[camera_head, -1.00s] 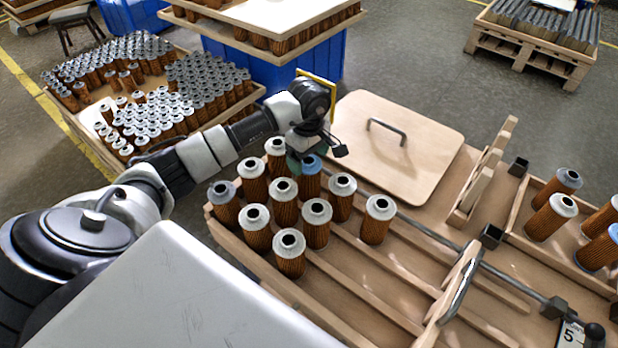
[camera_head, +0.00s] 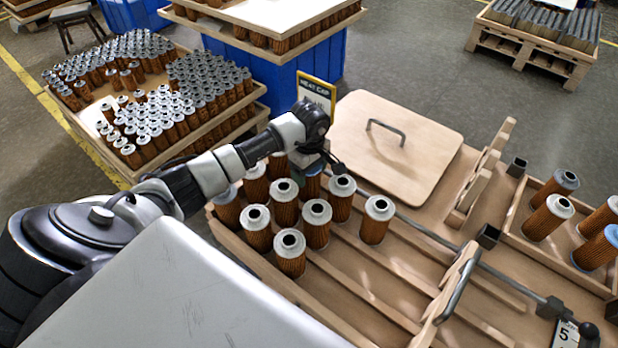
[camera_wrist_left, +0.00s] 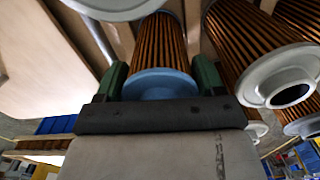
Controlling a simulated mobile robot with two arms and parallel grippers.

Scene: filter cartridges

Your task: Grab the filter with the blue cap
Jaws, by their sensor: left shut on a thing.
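The filter with the blue cap (camera_wrist_left: 160,84) is between the two green fingers of my left gripper (camera_wrist_left: 160,80) in the left wrist view. The fingers are shut on it at the cap end, and its brown pleated body extends away from the camera. In the head view the gripper (camera_head: 316,162) is over the back of the filter group and hides most of the blue-capped filter (camera_head: 312,182). I cannot tell whether its base is off the tray. My right gripper is not in view.
Several grey- and white-capped filters (camera_head: 317,222) stand close around it on the wooden tray (camera_head: 345,272). A wooden lid with a handle (camera_head: 400,160) lies behind to the right. Another blue-capped filter (camera_head: 600,248) stands in the right-hand box. A yellow-framed sign (camera_head: 317,92) stands behind the gripper.

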